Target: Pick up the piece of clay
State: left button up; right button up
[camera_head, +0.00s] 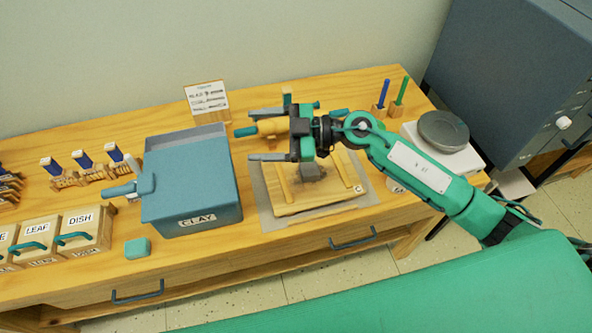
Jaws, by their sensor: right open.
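A small dark grey lump (311,171), which looks like the piece of clay, sits on the wooden board (290,208) at the middle of the table. My right gripper (266,135) is open, with its two fingers pointing left, above and behind the board. It is apart from the grey lump, and its wrist partly covers the far side of the board. A tan roller with teal ends (271,127) shows between the fingers; I cannot tell whether it lies behind them. A blue-grey bin labelled CLAY (190,180) stands left of the board. My left gripper is out of view.
A teal block (137,248) lies before the bin. Labelled drawers (85,229) and tool stands (88,176) are at left. A white scale with a grey pan (443,131) and pen holders (379,110) are at right. A sign (207,99) stands at the back.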

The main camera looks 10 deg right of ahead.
jog(key=w+d+f+g+h, duration=0.1)
jog(key=d+f+g+h, duration=0.2)
jog(key=d+f+h, duration=0.15)
jog(key=m+h, duration=0.3)
jog(key=h, duration=0.5)
send_near(311, 168)
jog(key=shift+g, duration=0.4)
jog(key=x, duration=0.1)
jog(key=p+x, duration=0.1)
jog(key=x, duration=0.2)
jog(key=shift+w+d+f+p, duration=0.2)
jog(key=shift+f+p, duration=0.15)
jog(key=shift+f, duration=0.1)
jog(key=shift+a+f, duration=0.25)
jog(key=p+x, duration=0.1)
jog(key=x, duration=0.2)
jog(key=shift+w+a+f+p, duration=0.15)
jog(key=shift+a+f+p, duration=0.1)
jog(key=shift+p, duration=0.15)
jog(key=shift+a+f, duration=0.15)
jog(key=shift+f, duration=0.2)
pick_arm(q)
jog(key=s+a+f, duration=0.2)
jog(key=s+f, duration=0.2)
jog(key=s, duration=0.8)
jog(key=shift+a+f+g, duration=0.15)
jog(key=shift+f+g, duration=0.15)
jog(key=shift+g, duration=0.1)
pick_arm(e)
jog(key=c, duration=1.2)
